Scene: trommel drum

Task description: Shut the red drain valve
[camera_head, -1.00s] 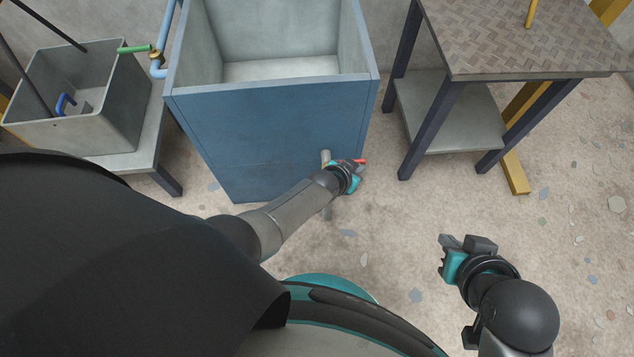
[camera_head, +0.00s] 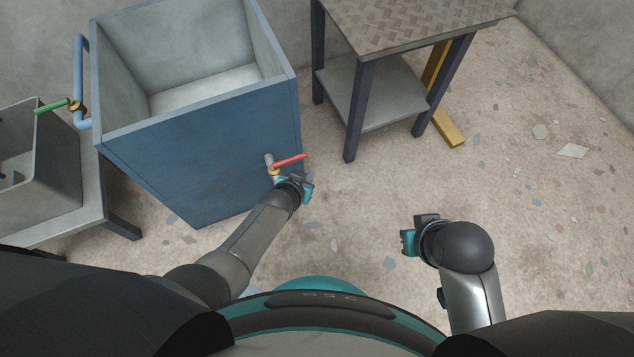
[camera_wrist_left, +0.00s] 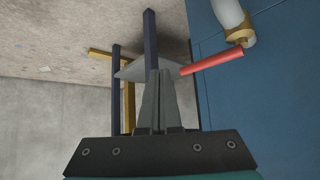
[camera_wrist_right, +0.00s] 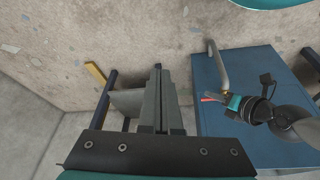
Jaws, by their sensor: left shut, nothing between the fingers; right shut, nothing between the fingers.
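The red drain valve handle (camera_head: 290,160) sits low on the front of the blue tank, on a brass body (camera_head: 274,171) by a short grey pipe stub. The handle points right, roughly along the tank front. In the left wrist view the red handle (camera_wrist_left: 212,62) is right of the fingertips, its free end nearest them. My left gripper (camera_head: 305,190) is shut and empty just below the handle, seemingly apart from it. My right gripper (camera_head: 406,240) is shut and empty over the floor to the right. The right wrist view shows the handle (camera_wrist_right: 211,99) beside my left gripper.
The open-topped blue tank (camera_head: 210,155) stands ahead. A bench with a patterned top (camera_head: 400,25) and dark legs is right of it. A grey basin (camera_head: 65,170) and a green-handled valve (camera_head: 52,105) are at left. The floor at right is clear.

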